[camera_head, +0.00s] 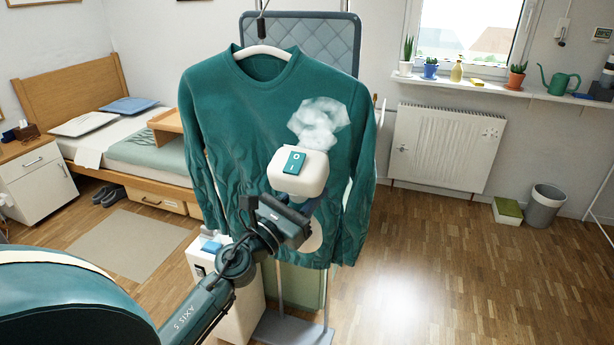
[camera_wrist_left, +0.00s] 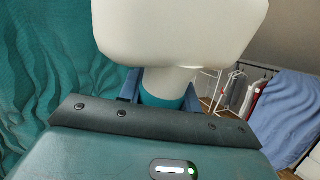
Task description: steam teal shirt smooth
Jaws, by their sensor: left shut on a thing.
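The teal shirt (camera_head: 225,110) hangs on a white hanger (camera_head: 264,52) in the middle of the head view. Its upper chest looks fairly smooth; creases show on the lower body and sleeves. My left gripper (camera_head: 291,207) is shut on the handle of a white steamer (camera_head: 310,181), which is in front of the right half of the shirt. A white puff of steam (camera_head: 320,120) is just above its head. In the left wrist view, the steamer head (camera_wrist_left: 180,30) rises above its teal handle (camera_wrist_left: 165,90), with creased shirt cloth (camera_wrist_left: 50,60) at left. My right gripper is out of view.
A quilted panel (camera_head: 325,35) stands behind the shirt. A white box unit (camera_head: 235,310) and the stand's base (camera_head: 292,331) are below. A bed (camera_head: 125,150) is at left, a radiator (camera_head: 446,146) at right.

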